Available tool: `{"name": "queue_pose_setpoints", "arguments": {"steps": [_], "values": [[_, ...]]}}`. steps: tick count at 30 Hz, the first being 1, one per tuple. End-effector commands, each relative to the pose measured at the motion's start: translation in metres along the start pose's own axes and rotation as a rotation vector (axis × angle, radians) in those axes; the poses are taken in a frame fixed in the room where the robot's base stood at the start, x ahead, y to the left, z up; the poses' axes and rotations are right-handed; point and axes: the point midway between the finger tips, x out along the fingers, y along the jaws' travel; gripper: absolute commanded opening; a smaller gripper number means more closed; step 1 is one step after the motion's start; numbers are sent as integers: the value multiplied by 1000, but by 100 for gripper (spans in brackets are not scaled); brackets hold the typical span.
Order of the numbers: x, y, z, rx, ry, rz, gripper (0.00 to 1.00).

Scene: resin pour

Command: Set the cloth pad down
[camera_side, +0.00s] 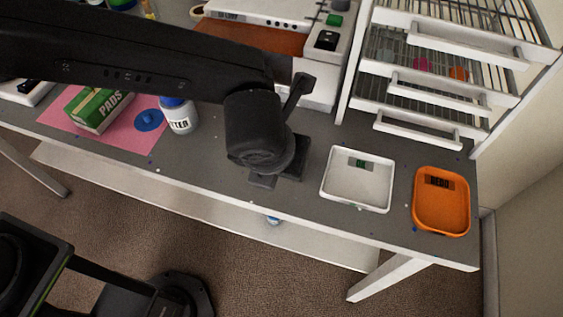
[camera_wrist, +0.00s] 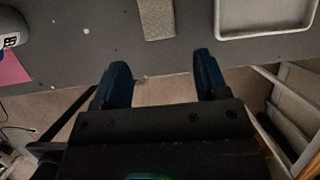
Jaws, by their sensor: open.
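The cloth pad (camera_wrist: 157,18) is a light grey textured rectangle in the wrist view, lying flat on the dark grey table at the top of the picture. It is cut off by the top edge. My gripper (camera_wrist: 162,76) is open, with its two dark fingers wide apart and nothing between them. The pad lies apart from and beyond the fingertips. In the side view my gripper (camera_side: 277,177) is low over the front part of the table, and I cannot make out the pad there; the arm seems to hide it.
A white tray (camera_side: 326,196) and an orange tray (camera_side: 418,220) stand to the right. To the left are a white bottle (camera_side: 182,118), a green box (camera_side: 97,107) and a blue disc (camera_side: 149,120) by a pink mat (camera_side: 65,122). A wire rack (camera_side: 440,90) stands behind the trays.

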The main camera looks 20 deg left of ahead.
Motion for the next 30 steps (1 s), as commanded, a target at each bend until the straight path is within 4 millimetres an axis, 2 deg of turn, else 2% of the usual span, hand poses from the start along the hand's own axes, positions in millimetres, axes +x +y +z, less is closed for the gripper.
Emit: {"name": "queue_pose_setpoints", "arguments": {"steps": [3,9,19,22,23,26,29,30], "values": [[-25,-1,0,-1,-1,-3,67],[-49,0,0,0,-1,0,67],[-55,0,0,-1,0,2,67],[-59,9,6,-54,1,1,67],[-62,15,10,-96,2,1,67],[-76,53,28,-341,7,1,67],[-97,111,45,-725,14,0,67],[-105,136,49,-897,15,0,67]]}}
